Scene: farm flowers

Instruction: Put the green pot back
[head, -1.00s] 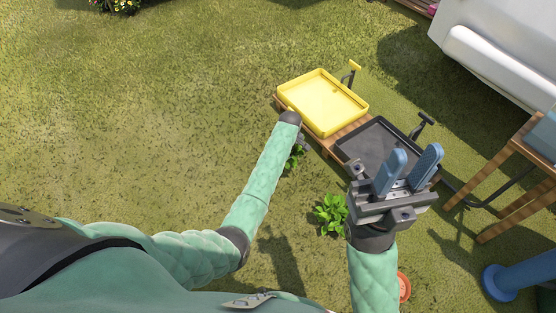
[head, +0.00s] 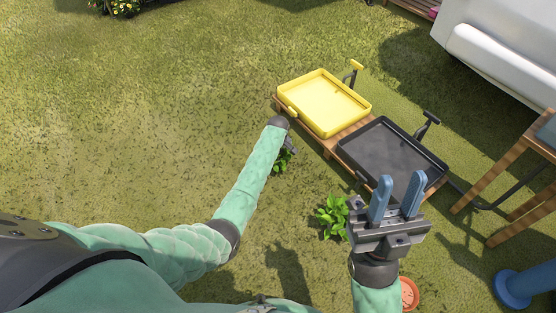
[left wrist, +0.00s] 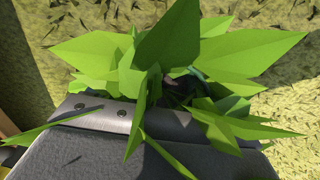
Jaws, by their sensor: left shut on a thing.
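A leafy green plant (head: 280,162) shows just beyond the end of my left arm in the head view. Its leaves (left wrist: 175,55) fill the middle of the left wrist view, right in front of my left gripper (head: 288,146). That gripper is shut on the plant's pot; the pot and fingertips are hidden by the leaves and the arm. My right gripper (head: 399,178) is open and empty, its two blue fingers apart and pointing up in the picture. A second leafy plant (head: 332,216) stands on the grass left of the right gripper; its pot is not visible.
A yellow tray (head: 325,101) and a black tray (head: 384,150) sit side by side on a low wooden stand (head: 330,141). An orange pot (head: 409,294) is by my right arm. A wooden table (head: 520,165) stands at right. Grass on the left is clear.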

